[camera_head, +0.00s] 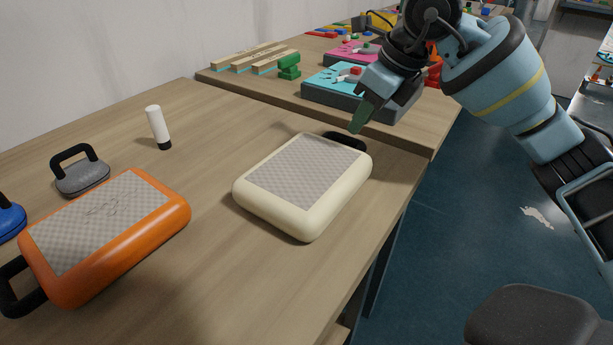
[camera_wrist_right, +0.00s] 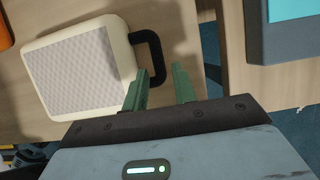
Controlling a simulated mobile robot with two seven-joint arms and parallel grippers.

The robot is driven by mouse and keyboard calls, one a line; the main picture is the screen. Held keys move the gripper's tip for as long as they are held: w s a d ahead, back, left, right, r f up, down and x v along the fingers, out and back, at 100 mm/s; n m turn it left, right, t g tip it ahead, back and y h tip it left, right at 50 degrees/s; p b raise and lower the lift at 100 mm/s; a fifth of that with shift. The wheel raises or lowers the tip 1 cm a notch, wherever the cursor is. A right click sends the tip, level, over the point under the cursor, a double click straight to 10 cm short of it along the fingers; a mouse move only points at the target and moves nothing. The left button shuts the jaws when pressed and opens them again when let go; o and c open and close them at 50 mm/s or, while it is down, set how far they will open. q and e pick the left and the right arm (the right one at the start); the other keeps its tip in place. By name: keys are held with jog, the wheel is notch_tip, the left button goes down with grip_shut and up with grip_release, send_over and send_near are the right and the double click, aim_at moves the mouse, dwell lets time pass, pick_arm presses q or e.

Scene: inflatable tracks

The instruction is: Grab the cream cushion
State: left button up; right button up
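The cream cushion (camera_head: 306,181) lies flat on the wooden table, with a grey checked top and a black handle (camera_head: 346,141) at its far right end. In the right wrist view the cushion (camera_wrist_right: 80,68) is at the upper left, and its black handle (camera_wrist_right: 147,56) points toward my right gripper (camera_wrist_right: 160,86). The right gripper (camera_head: 362,115) is above the table by the handle. My left gripper is not in either view.
An orange cushion (camera_head: 108,231) with a black handle lies at the left. A grey handled object (camera_head: 80,175) and a white bottle (camera_head: 157,127) stand behind it. A second table with a turquoise-topped box (camera_head: 335,88) and green blocks (camera_head: 289,66) adjoins at the back. Bare table separates the cushions.

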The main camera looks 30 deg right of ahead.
aim_at(349, 137)
jog(key=b+x, duration=0.1)
jog(key=x, duration=0.4)
jog(key=shift+a, duration=0.15)
grip_shut()
